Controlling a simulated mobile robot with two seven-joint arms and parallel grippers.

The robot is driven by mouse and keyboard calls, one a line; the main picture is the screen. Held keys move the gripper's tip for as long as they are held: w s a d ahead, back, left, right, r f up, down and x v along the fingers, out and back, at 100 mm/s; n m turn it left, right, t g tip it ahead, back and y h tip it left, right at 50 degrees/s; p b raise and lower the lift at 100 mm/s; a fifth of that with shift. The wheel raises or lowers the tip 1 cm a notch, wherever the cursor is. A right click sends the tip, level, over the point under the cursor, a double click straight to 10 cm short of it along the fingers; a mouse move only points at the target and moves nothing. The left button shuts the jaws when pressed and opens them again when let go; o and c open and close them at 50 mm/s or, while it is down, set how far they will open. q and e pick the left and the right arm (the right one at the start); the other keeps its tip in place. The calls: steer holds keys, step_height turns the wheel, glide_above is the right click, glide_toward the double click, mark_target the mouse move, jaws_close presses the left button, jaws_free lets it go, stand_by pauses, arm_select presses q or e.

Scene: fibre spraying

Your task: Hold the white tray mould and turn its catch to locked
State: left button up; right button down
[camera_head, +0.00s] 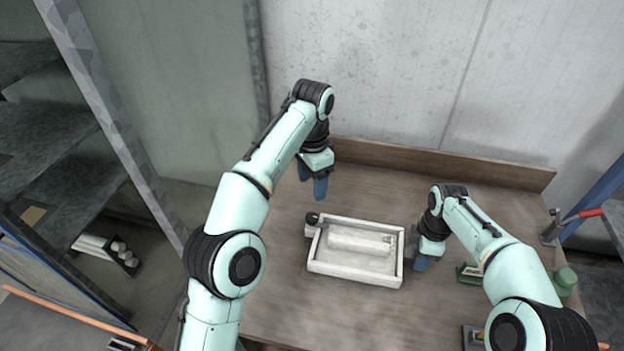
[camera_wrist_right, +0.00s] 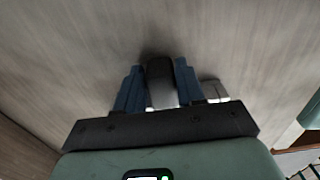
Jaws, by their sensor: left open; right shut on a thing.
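The white tray mould (camera_head: 355,277) lies on the wooden bench, a shallow rectangular frame with a pale roll-shaped form inside. A dark round knob (camera_head: 312,218), seemingly its catch, is at its upper left corner; its setting is too small to tell. My left gripper (camera_head: 314,190) is open and empty, pointing down above and behind the knob, apart from it. My right gripper (camera_head: 418,262) is at the tray's right end. In the right wrist view, its blue fingers (camera_wrist_right: 158,88) are shut on a dark and pale grey part (camera_wrist_right: 160,72), apparently the tray's end grip.
On the bench's right, a green item (camera_head: 469,273) sits partly behind my right arm, with a green round container (camera_head: 564,278) nearby. A red-handled clamp (camera_head: 575,217) is at the right edge. The bench (camera_head: 375,190) behind the tray is clear, with a raised back board (camera_head: 440,163).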

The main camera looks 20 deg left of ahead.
steer(key=c, duration=0.6)
jaws_free()
